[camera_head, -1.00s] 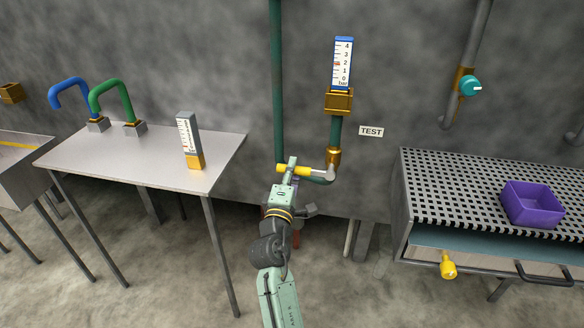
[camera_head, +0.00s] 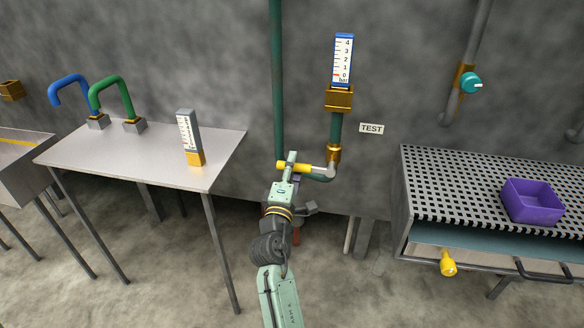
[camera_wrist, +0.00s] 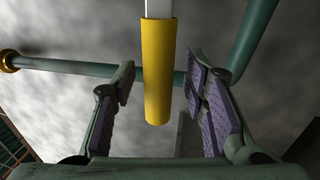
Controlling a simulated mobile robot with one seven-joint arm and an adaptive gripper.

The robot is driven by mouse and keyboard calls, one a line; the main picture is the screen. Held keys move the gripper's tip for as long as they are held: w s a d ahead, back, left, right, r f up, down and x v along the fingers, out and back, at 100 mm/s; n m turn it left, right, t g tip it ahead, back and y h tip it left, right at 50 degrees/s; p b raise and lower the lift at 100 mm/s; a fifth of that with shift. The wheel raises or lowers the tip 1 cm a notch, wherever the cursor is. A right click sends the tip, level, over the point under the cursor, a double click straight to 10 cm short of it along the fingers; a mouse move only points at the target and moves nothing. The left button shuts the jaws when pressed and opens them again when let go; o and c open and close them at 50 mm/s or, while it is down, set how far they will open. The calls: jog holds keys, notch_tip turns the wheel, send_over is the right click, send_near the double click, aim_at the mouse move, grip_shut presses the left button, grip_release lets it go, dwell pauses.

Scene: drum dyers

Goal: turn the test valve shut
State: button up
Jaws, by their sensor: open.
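The test valve's lever has a yellow grip (camera_head: 300,168) on a pale metal stem. It points left, close to level, from the brass fitting (camera_head: 334,155) under the gauge pipe. A TEST sign (camera_head: 371,128) is on the wall to its right. My gripper (camera_head: 288,166) is at the grip's left end. In the wrist view the yellow grip (camera_wrist: 158,75) lies between the two purple-padded fingers of my gripper (camera_wrist: 162,98), with a gap on each side. My gripper is open. Its fingers partly hide the grip's end in the head view.
A blue-framed gauge (camera_head: 343,62) stands above the valve, its reddish mark near 0. A green pipe (camera_head: 277,85) runs down the wall beside my gripper. A pale table (camera_head: 130,165) is at left, a perforated bench (camera_head: 440,185) at right, with a purple bin (camera_head: 532,202).

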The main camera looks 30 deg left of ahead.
jog(key=v, duration=1.2)
